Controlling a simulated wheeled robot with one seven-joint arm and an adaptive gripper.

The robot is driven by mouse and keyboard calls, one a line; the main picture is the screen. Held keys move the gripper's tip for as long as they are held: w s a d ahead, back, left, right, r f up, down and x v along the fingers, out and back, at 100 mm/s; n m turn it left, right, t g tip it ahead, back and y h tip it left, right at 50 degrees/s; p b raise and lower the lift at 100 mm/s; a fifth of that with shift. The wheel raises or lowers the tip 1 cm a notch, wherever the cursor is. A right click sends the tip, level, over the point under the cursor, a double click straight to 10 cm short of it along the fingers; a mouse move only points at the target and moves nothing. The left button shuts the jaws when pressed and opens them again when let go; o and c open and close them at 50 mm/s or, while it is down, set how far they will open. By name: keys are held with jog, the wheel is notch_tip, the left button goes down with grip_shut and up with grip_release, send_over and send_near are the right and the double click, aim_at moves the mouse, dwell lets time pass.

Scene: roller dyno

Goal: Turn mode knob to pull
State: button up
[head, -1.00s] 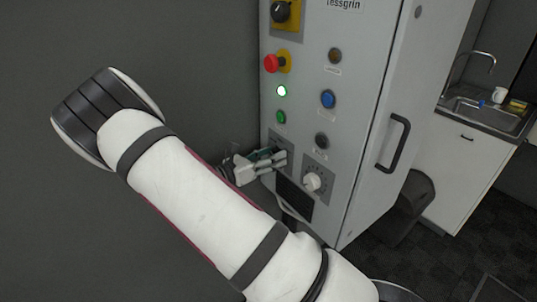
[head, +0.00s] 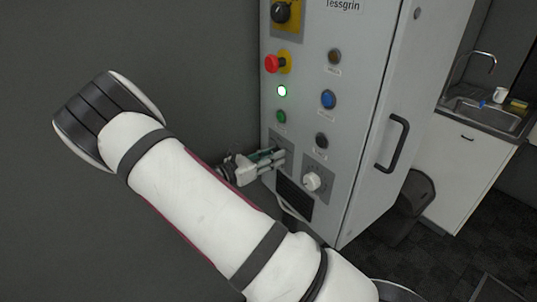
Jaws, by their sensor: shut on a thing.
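The grey control cabinet (head: 352,120) stands in the middle of the head view. My gripper (head: 276,159) reaches its front at the lower left and is shut on a knob there, which I take to be the mode knob. The fingers hide the knob, so its pointer and setting cannot be read. Part of the knob's grey plate (head: 281,140) shows around the fingers. A white dial knob (head: 312,181) on its own plate sits to the right of my gripper, apart from it.
Above are a red emergency button (head: 271,64), a lit green lamp (head: 282,91), a green button (head: 281,116), a blue button (head: 328,99) and a black rotary switch (head: 281,12). A dark panel (head: 294,198) lies below. A door handle (head: 393,143) and sink (head: 485,108) are to the right.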

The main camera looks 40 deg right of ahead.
jog(key=shift+w+r+m+p, duration=0.15)
jog(key=shift+m+p, duration=0.85)
jog(key=shift+m, duration=2.5)
jog(key=shift+w+a+m, duration=0.1)
jog(key=shift+m, duration=0.2)
jog(key=o, duration=1)
jog(key=shift+o, duration=0.8)
